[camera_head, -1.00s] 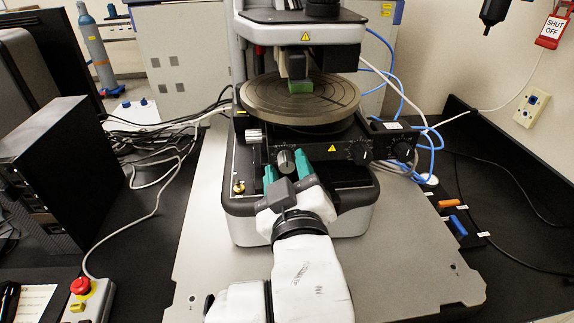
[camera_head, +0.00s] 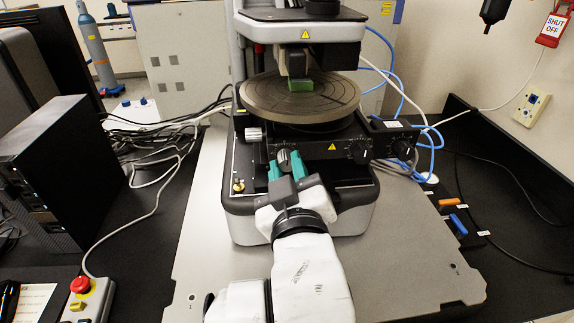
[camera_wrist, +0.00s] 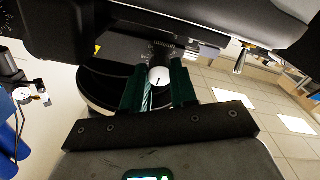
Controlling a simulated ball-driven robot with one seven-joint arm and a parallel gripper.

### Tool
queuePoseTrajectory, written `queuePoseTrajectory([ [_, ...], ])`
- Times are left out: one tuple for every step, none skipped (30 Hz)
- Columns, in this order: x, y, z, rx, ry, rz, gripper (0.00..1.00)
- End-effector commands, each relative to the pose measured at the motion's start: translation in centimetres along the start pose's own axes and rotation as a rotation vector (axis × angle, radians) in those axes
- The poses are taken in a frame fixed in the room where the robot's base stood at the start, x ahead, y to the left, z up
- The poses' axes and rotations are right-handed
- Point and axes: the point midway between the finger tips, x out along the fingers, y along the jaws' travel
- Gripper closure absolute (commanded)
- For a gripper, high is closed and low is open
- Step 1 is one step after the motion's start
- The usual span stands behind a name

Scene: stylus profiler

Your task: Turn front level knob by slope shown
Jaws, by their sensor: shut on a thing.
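The front level knob (camera_head: 284,158) is a ridged dark knob on the front of the black stage block, below the round plate. In the wrist view its pale round face (camera_wrist: 159,76) carries a dark pointer line, and fine scale marks lie on the black panel behind it. My gripper (camera_head: 286,169) reaches it from the front with its two green fingers, one on each side. My gripper (camera_wrist: 157,88) is shut on the knob in the wrist view. The round grooved stage plate (camera_head: 262,101) bears a small green block (camera_head: 300,86) under the profiler head (camera_head: 302,32).
Two black knobs (camera_head: 358,151) (camera_head: 402,149) sit to the right on the same block, and a pale knob (camera_head: 254,134) to the left. A computer tower (camera_head: 60,165) stands at left. Orange (camera_head: 449,202) and blue (camera_head: 458,225) handled tools lie at right.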

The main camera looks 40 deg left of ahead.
Motion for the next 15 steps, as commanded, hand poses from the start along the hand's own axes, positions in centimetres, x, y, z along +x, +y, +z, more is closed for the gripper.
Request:
queuePoseTrajectory([
  [0.0, -0.06, 0.18, 0.055, 0.001, 0.001, 1.0],
  [0.0, -0.06, 0.19, 0.094, 0.001, 0.001, 1.0],
  [0.0, -0.06, 0.19, 0.146, 0.002, 0.001, 1.0],
  [0.0, -0.07, 0.19, 0.185, 0.002, 0.001, 1.0],
  [0.0, -0.08, 0.2, 0.224, 0.002, 0.001, 1.0],
  [0.0, -0.1, 0.2, 0.274, 0.001, 0.001, 1.0],
  [0.0, -0.1, 0.2, 0.31, 0.001, 0.0, 1.0],
  [0.0, -0.11, 0.19, 0.343, 0.001, 0.0, 1.0],
  [0.01, -0.1, 0.16, 0.381, 0.001, 0.0, 1.0],
  [0.01, -0.1, 0.13, 0.405, 0.001, 0.0, 1.0],
  [0.01, -0.09, 0.1, 0.425, 0.001, 0.0, 1.0],
  [0.01, -0.07, 0.07, 0.443, 0.001, 0.0, 1.0],
  [0.01, -0.07, 0.05, 0.453, 0.001, 0.0, 1.0],
  [0.01, -0.06, 0.03, 0.459, 0.001, -0.001, 1.0],
  [0.01, -0.05, 0.01, 0.461, 0.001, -0.001, 1.0],
])
